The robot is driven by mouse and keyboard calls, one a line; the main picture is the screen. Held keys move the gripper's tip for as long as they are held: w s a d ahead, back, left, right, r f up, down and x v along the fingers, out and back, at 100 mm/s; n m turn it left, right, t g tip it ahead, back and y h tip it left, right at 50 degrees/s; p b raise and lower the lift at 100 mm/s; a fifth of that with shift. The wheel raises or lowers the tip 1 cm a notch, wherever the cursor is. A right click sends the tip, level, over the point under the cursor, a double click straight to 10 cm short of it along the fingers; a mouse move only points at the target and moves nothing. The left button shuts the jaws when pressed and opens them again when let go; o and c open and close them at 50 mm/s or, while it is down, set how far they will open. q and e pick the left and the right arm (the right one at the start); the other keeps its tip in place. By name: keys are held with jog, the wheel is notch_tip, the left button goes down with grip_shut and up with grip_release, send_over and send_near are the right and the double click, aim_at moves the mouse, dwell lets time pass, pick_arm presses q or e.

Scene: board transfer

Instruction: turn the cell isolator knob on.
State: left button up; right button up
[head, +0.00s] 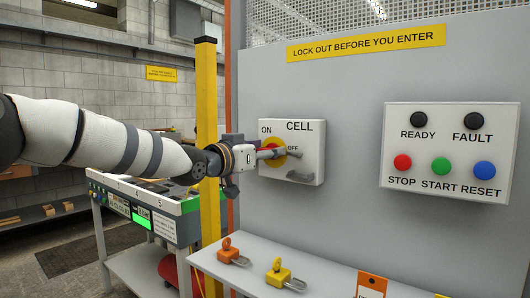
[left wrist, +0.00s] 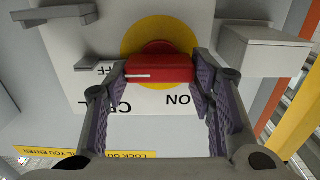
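The cell isolator panel (head: 316,145) is a light box on the grey wall, with ON at top left and OFF at right of its yellow disc. The red knob (left wrist: 160,68) sits on the yellow disc (left wrist: 158,27), and the left wrist view shows it upside down. A white mark on the knob lies at its OFF-side end. My left gripper (head: 272,153) is at the knob, one finger at each end. In the left wrist view its fingertips (left wrist: 160,66) show no clear gap to the knob. My right gripper is out of view.
A button panel (head: 450,195) is on the wall at right. Orange (head: 228,254) and yellow (head: 279,272) padlocks lie on the shelf (head: 250,246) below. A yellow post (head: 208,90) and a cart (head: 140,265) stand at left, near my left arm.

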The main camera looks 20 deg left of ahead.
pick_arm(q)
jog(key=c, duration=0.3)
jog(key=shift+n, duration=0.3)
jog(key=shift+a+f+n+b, duration=0.1)
jog(key=shift+f+n+b, duration=0.1)
jog(key=shift+n, duration=4.1)
jog(key=shift+a+f+n+b, duration=0.1)
jog(key=shift+f+n, duration=0.05)
jog(key=shift+n, duration=4.15)
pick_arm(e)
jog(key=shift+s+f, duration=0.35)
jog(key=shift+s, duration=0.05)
pick_arm(q)
jog(key=shift+d, duration=0.1)
